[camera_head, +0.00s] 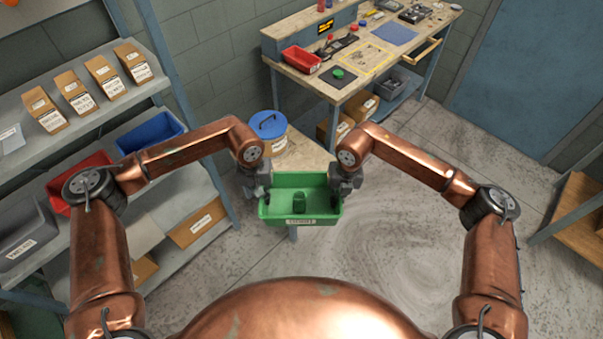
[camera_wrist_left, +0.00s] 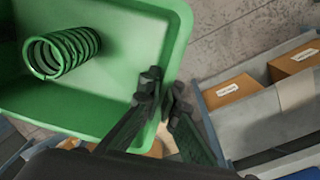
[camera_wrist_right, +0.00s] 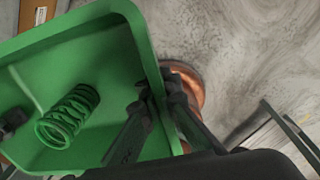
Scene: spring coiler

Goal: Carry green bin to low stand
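The green bin (camera_head: 300,221) is upright in front of me in the head view, with a label on its front and a green coil spring (camera_head: 299,201) inside. The spring also shows in the left wrist view (camera_wrist_left: 62,52). My left gripper (camera_head: 264,194) is shut on the bin's left wall, one finger inside and one outside. My right gripper (camera_head: 337,195) is shut the same way on the right wall. The low stand (camera_head: 305,157) has a pale wooden top, partly hidden behind the bin. I cannot tell whether the bin touches it.
A blue-lidded bucket (camera_head: 268,126) stands just behind the bin, close to my left gripper. A workbench (camera_head: 300,67) with a red bin and tools is at the back. Shelves (camera_head: 185,186) with boxes and bins line the left. Open floor (camera_head: 400,220) lies to the right.

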